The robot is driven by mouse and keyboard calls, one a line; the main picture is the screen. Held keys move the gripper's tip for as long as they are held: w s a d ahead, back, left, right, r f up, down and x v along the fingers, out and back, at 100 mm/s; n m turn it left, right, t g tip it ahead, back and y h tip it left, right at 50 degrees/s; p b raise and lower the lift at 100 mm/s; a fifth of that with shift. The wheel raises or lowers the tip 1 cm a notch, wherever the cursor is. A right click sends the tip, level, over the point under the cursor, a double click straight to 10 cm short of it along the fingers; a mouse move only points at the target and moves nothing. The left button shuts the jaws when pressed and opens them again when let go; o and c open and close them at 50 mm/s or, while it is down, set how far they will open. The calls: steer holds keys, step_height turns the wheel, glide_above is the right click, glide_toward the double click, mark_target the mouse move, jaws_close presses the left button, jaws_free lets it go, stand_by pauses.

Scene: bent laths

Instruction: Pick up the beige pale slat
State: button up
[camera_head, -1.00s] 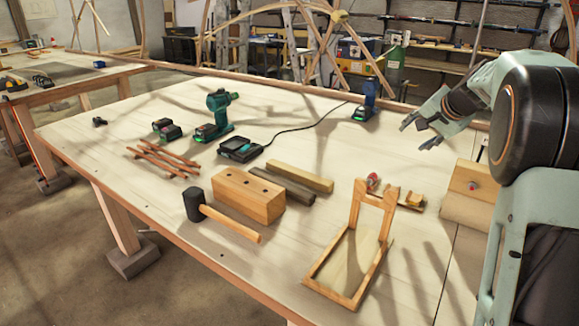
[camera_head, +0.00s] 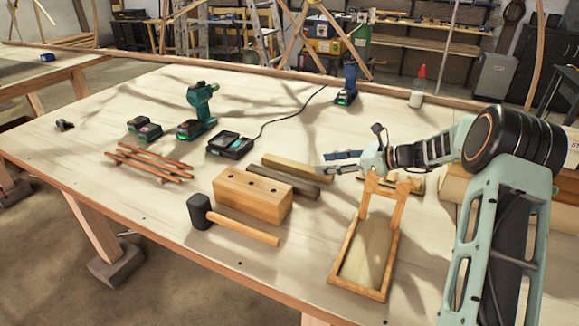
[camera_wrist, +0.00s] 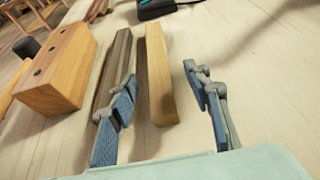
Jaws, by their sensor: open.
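The beige pale slat (camera_head: 298,168) lies flat on the workbench, beside a darker grey-brown slat (camera_head: 290,183). In the wrist view the pale slat (camera_wrist: 159,80) runs away from me between my two fingers, with the dark slat (camera_wrist: 112,75) close on its left. My gripper (camera_head: 322,163) is open and empty, at the right end of the slats. In the wrist view my gripper (camera_wrist: 165,110) has its left finger overlapping the dark slat's near end and its right finger over bare bench. I cannot tell the height of the fingertips above the bench.
A wooden block with holes (camera_head: 253,196) stands left of the slats, with a mallet (camera_head: 236,226) in front. A charger (camera_head: 230,145) with a cable, a drill (camera_head: 198,112) and thin crossed sticks (camera_head: 148,163) lie further left.

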mark_target(298, 165)
steer(key=x, duration=0.5)
steer(key=shift+w+a+f, duration=0.1)
steer(key=shift+a, duration=0.2)
steer(key=x, duration=0.5)
steer(key=shift+a, duration=0.25)
steer(key=shift+r, duration=0.25)
steer(key=shift+c, duration=0.3)
jaws_close()
